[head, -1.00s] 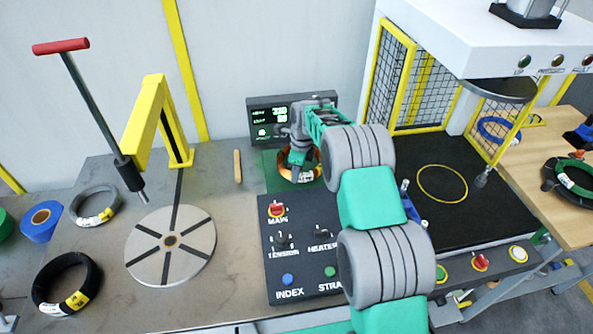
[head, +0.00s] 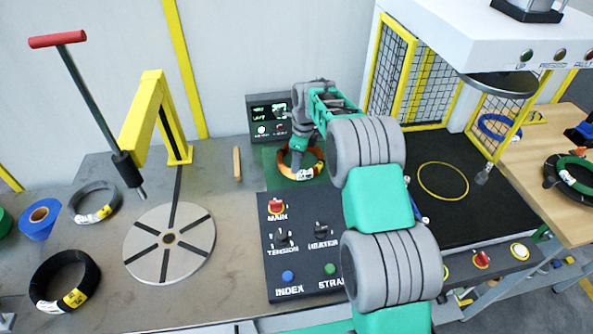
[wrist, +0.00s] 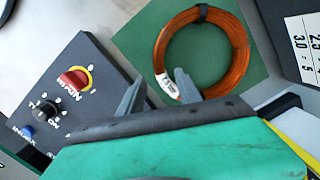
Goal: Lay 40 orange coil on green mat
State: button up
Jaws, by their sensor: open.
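The orange coil (head: 319,158) lies flat on the green mat (head: 272,178) at the back of the bench. In the wrist view the coil (wrist: 241,55) is a whole ring with a black tie and a white label, inside the edges of the mat (wrist: 133,42). Whether a finger touches the coil I cannot tell.
A control panel (head: 300,262) with knobs stands in front of the mat, and a small display (head: 268,118) behind it. A wooden stick (head: 237,163) and a round slotted turntable (head: 190,255) are to the left. A caged press with a black bed (head: 450,215) is to the right.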

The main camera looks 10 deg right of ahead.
jog(key=s+r+n+t, duration=0.1)
jog(key=s+r+n, duration=0.35)
jog(key=r, duration=0.35)
jog(key=s+r+n, duration=0.3)
jog(key=s+r, duration=0.2)
jog(key=r, duration=0.3)
jog(key=s+d+f+n+t+h, duration=0.1)
jog(key=s+d+n+t, duration=0.1)
jog(key=s+n, duration=1.3)
jog(key=s, duration=0.7)
jog(key=shift+s+t, duration=0.15)
jog(key=shift+t, duration=0.15)
